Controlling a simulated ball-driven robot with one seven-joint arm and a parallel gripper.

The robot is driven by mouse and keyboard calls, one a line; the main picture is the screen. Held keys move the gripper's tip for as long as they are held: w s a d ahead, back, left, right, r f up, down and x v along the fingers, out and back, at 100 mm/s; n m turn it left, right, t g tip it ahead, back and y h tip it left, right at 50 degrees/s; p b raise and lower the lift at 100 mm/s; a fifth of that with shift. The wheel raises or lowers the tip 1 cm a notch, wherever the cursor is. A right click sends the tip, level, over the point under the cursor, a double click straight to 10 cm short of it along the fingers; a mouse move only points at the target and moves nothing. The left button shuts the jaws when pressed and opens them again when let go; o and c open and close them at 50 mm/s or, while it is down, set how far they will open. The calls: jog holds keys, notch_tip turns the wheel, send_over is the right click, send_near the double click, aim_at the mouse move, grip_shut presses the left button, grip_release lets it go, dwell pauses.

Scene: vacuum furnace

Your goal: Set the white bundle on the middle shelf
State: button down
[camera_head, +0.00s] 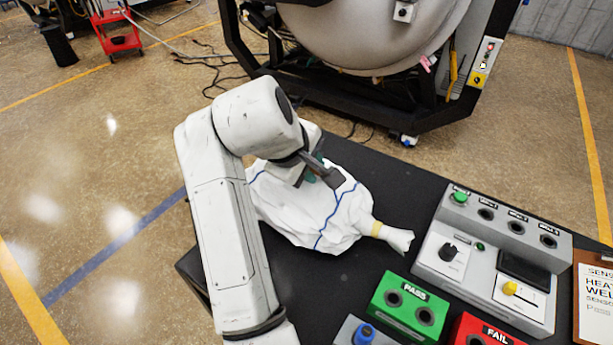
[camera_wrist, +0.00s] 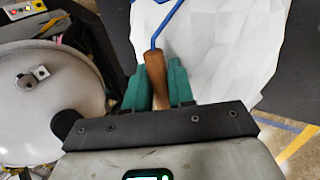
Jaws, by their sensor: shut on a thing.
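The white bundle (camera_head: 318,222) has a crumpled wrapping with blue lines and a yellowish band near its twisted right end. It lies on or just above the black table; I cannot tell which. My gripper (camera_head: 314,172) is over its upper edge. In the wrist view, the teal fingers of my gripper (camera_wrist: 160,68) are closed on a brown, wood-like grip joined to a blue cord at the white bundle (camera_wrist: 232,42). The arm hides part of the bundle's left side. No middle shelf can be made out in either view.
A large grey furnace vessel (camera_head: 370,32) on a black frame stands behind the black table (camera_head: 385,180). A grey control box (camera_head: 485,272), a green PASS box (camera_head: 411,305) and a red FAIL box (camera_head: 481,333) stand on the table at right. A red cart (camera_head: 117,38) is far left.

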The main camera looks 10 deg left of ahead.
aim_at(306, 182)
jog(key=shift+w+a+f, duration=0.45)
jog(key=shift+f, duration=0.2)
jog(key=shift+f+p, duration=0.6)
jog(key=shift+f, duration=1)
jog(key=c, duration=1)
grip_release()
jog(key=shift+f, duration=0.25)
jog(key=shift+o, duration=0.2)
